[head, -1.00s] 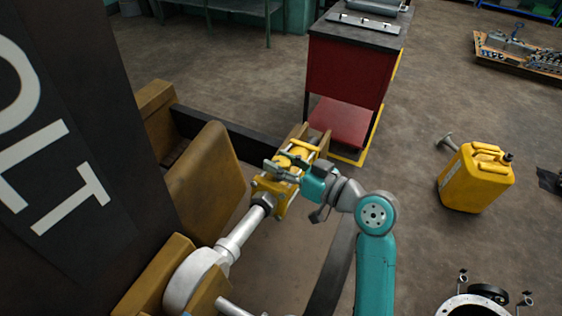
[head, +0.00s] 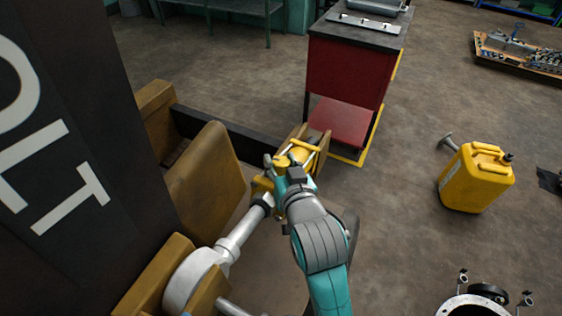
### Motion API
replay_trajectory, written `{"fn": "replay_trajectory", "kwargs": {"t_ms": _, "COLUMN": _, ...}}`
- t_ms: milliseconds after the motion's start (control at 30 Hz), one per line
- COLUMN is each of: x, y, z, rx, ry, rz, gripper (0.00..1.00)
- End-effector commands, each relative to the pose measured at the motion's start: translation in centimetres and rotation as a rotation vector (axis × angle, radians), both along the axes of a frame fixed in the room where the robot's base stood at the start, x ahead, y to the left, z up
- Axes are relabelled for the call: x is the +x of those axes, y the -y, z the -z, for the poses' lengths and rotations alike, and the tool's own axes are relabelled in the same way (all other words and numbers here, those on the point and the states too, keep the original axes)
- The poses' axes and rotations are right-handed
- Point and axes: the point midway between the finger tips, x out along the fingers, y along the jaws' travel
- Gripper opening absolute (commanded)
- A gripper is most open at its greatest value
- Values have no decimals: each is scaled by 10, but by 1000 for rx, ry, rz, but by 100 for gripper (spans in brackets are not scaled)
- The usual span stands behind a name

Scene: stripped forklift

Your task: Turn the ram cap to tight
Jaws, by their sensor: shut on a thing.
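The ram lies between mustard-coloured forklift parts in the head view, with a silver rod (head: 240,234) and a yellow body (head: 304,149). A small round yellow piece, which looks like the ram cap (head: 282,160), shows on top of the ram beside my fingers. My gripper (head: 274,165) is over the ram and shut on this cap. My wrist and forearm hide part of the ram and most of the grip, so how tight the cap sits cannot be told.
A red cart (head: 346,80) with a dark top stands behind the ram. A yellow jerrycan (head: 475,178) stands on the floor to the right. A dark mast panel (head: 75,150) rises at the left. The floor between the ram and the jerrycan is mostly clear.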

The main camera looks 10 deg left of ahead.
Motion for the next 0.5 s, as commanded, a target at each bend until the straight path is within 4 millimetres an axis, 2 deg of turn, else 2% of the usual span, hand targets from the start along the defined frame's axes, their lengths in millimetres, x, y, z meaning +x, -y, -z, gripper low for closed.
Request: {"fn": "replay_trajectory", "kwargs": {"t_ms": 500, "x": 0, "y": 0, "z": 2, "rx": -18, "ry": -9, "rz": 53, "gripper": 9}}
